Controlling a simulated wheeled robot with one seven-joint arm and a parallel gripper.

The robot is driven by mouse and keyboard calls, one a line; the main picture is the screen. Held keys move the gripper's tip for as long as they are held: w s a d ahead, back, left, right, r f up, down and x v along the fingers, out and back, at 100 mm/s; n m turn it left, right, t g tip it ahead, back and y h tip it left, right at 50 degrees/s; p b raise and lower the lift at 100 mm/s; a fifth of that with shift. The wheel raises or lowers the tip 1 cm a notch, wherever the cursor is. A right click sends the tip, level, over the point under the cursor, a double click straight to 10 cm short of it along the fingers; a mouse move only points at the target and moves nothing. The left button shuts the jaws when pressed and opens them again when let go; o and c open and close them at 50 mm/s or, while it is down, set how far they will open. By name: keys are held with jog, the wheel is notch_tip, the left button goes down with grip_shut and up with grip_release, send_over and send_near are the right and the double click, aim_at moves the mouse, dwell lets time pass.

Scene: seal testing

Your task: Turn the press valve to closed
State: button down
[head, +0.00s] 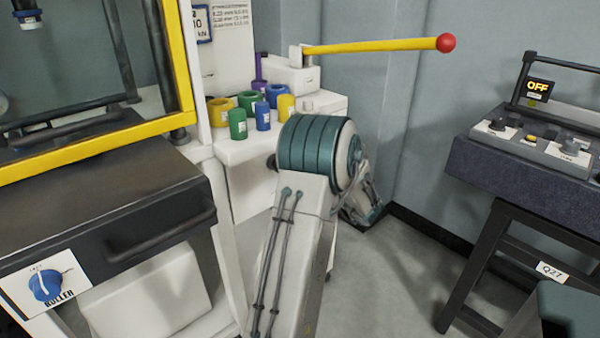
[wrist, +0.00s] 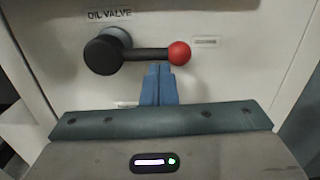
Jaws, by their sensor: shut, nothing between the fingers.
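The press valve, under a label reading "OIL VALVE", shows in the wrist view on a pale panel. It has a round black hub (wrist: 104,53) and a black lever (wrist: 146,55) pointing right, about level, with a red ball (wrist: 179,53) at its end. My gripper (wrist: 159,68) has its blue fingers together with nothing between them. The fingertips are just below the lever, left of the red ball; I cannot tell whether they touch it. In the head view my arm hides the gripper, and the valve does not show.
A small label (wrist: 205,41) sits right of the ball. In the head view, a white pump with a yellow handle (head: 370,47) stands behind coloured cylinders (head: 238,123). A yellow-framed press guard is left; a bench with an OFF display (head: 537,88) is right. Grey floor (head: 415,255) lies between.

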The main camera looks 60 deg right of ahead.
dwell(0.3)
jog(key=s+a+f, duration=0.1)
jog(key=s+f, duration=0.1)
jog(key=s, duration=0.3)
jog(key=s+a+f+b, duration=0.1)
jog(key=s+a+f, duration=0.1)
jog(key=s, duration=0.3)
jog(key=shift+a+f, duration=0.2)
jog(key=shift+a, duration=0.1)
jog(key=shift+s, duration=0.1)
